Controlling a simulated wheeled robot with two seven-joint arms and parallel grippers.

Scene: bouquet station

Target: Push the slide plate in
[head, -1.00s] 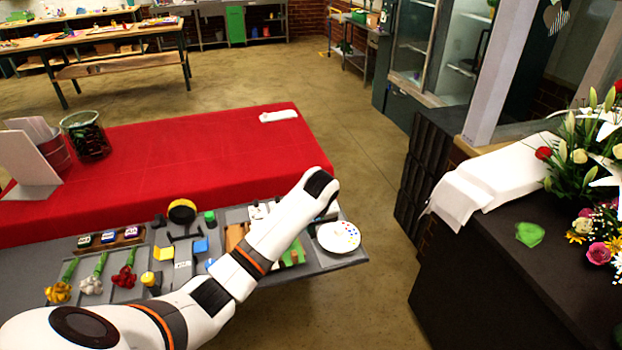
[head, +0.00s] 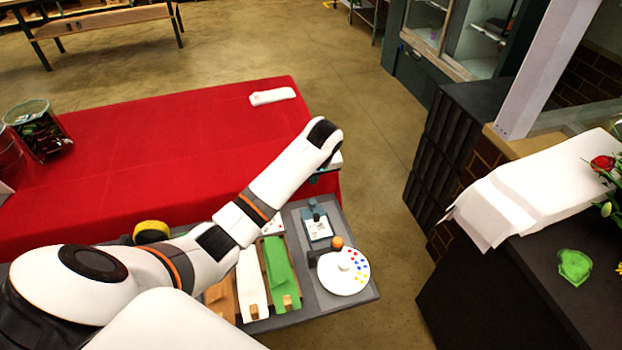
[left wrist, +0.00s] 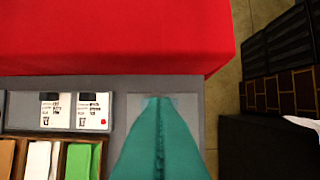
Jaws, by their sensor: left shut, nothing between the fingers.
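My left gripper (head: 322,176) reaches over the right end of the grey work surface, near the red cloth's edge. Its teal fingers (left wrist: 158,100) are shut and empty in the left wrist view. A pale grey square (left wrist: 134,108) lies below the fingertips, partly hidden by them; I cannot tell if they touch it. A small plate with a white card face and a dark knob (head: 318,226) sits on the grey surface in the head view, nearer than the gripper. I cannot tell for sure which piece is the slide plate. My right gripper is not in view.
A white round palette with coloured dots (head: 345,276) and an orange knob (head: 337,242) stand at the surface's right end. Green (head: 279,262) and white (head: 250,285) troughs lie to the left. Two clipped cards (left wrist: 94,111) show in the wrist view. The red-covered table (head: 200,130) is behind.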

